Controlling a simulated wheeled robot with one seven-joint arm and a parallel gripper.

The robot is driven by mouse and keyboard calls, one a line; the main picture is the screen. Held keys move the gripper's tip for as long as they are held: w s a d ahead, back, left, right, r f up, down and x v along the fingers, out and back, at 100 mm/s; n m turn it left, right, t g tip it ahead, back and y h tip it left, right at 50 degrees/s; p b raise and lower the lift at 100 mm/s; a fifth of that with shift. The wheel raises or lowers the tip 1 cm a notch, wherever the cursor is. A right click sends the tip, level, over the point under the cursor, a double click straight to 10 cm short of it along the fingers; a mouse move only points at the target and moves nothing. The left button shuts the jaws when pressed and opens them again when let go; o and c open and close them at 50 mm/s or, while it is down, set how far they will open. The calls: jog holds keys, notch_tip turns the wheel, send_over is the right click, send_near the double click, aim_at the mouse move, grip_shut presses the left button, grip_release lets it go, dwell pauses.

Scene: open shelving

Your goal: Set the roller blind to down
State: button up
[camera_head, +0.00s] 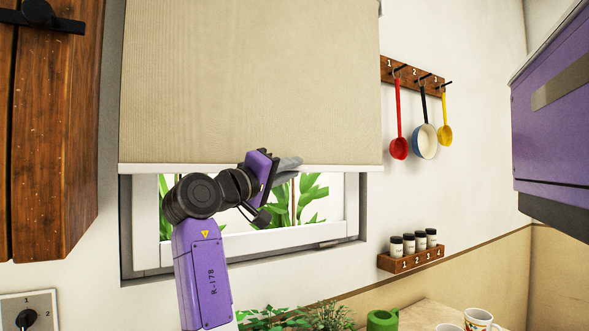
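The beige roller blind (245,80) covers most of the window, with its pale bottom bar (330,168) low across the frame. A strip of the window (235,242) and green leaves behind it show below the bar. My gripper (287,164) is at the height of the bottom bar, right of the blind's middle, with its grey fingers pointing right. The fingers overlap the bar in the picture. I cannot tell whether they touch it or whether they are open or shut. My wrist hides part of the bar and window.
A wooden cabinet (60,120) stands at the left and a purple cabinet (555,110) at the upper right. A hook rail (410,78) with utensils and a small rack (411,260) with jars are right of the window. Plants, a green mug (381,320) and a patterned mug (478,321) stand below.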

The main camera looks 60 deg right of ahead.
jog(key=v, duration=0.6)
jog(key=shift+a, duration=0.3)
jog(key=shift+w, duration=0.15)
dwell(0.7)
